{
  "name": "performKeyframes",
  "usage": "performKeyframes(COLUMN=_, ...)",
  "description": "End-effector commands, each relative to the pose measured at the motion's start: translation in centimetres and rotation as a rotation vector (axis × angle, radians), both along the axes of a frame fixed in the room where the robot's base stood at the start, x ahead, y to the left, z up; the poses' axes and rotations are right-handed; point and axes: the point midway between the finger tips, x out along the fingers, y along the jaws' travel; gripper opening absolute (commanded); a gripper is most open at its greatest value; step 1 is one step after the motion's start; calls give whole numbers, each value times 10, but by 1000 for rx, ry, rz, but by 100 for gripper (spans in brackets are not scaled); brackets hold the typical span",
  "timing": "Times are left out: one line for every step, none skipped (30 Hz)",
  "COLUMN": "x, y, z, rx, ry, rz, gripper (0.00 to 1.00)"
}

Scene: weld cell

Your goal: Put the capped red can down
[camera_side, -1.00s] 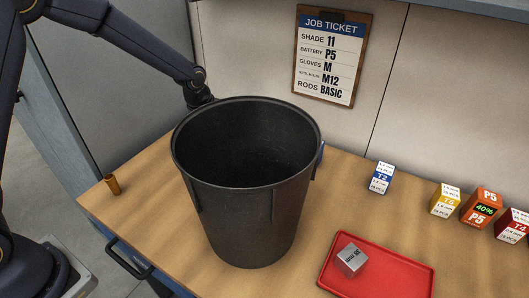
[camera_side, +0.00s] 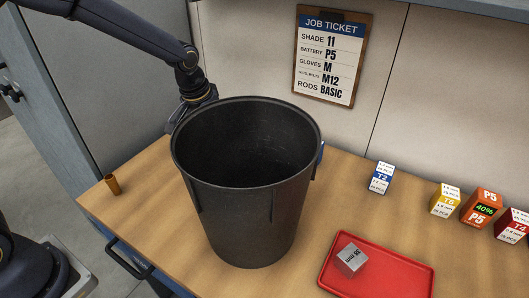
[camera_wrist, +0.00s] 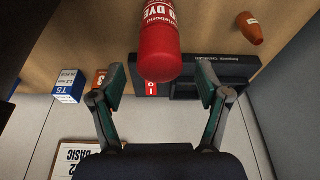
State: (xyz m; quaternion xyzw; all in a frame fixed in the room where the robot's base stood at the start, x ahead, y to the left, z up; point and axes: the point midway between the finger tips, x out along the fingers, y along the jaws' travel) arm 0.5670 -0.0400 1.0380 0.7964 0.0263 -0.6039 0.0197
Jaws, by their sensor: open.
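The red can (camera_wrist: 158,45) shows in the wrist view at the top centre, with white lettering on its side and a rounded red end toward me. Its far part is cut off by the frame edge. My gripper (camera_wrist: 160,78) has its two fingers spread on either side of the can's near end, with visible gaps. In the side view only part of my gripper (camera_side: 178,114) shows, behind the left rim of the black bin (camera_side: 250,225). The can is hidden there.
A black charger (camera_wrist: 232,70) lies close by the can. A copper cup (camera_side: 113,184) stands at the table's left. A red tray (camera_side: 395,278) holds a grey cube (camera_side: 351,259). Small boxes (camera_side: 381,178) stand at the right. A job ticket (camera_side: 330,60) hangs on the wall.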

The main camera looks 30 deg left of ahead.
Motion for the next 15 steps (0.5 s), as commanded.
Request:
performKeyframes(x=-3, y=-1, z=14, rx=-2, ry=-6, rz=-1, gripper=76)
performKeyframes(x=-5, y=-1, z=20, rx=-1, ry=-5, rz=0, gripper=76)
performKeyframes(x=-7, y=-1, z=29, rx=-1, ry=-5, rz=0, gripper=76)
performKeyframes(x=-9, y=-1, z=35, rx=-1, ry=-5, rz=0, gripper=76)
performKeyframes(x=-11, y=-1, z=41, rx=-1, ry=-4, rz=0, gripper=76)
performKeyframes(x=-13, y=-1, z=47, rx=-1, ry=-4, rz=0, gripper=76)
performKeyframes(x=-14, y=-1, z=52, rx=-1, ry=-4, rz=0, gripper=76)
performKeyframes(x=-15, y=-1, z=57, rx=-1, ry=-4, rz=0, gripper=76)
performKeyframes(x=-17, y=-1, z=61, rx=-1, ry=-2, rz=0, gripper=76)
performKeyframes(x=-17, y=-1, z=64, rx=-1, ry=-3, rz=0, gripper=76)
performKeyframes(x=-18, y=-2, z=67, rx=-1, ry=-3, rz=0, gripper=76)
performKeyframes(x=-20, y=-1, z=70, rx=-1, ry=-2, rz=0, gripper=76)
performKeyframes(x=-22, y=-1, z=73, rx=-1, ry=-3, rz=0, gripper=76)
performKeyframes(x=-25, y=0, z=77, rx=-1, ry=-7, rz=-1, gripper=76)
performKeyframes(x=-32, y=2, z=84, rx=-3, ry=-13, rz=-2, gripper=76)
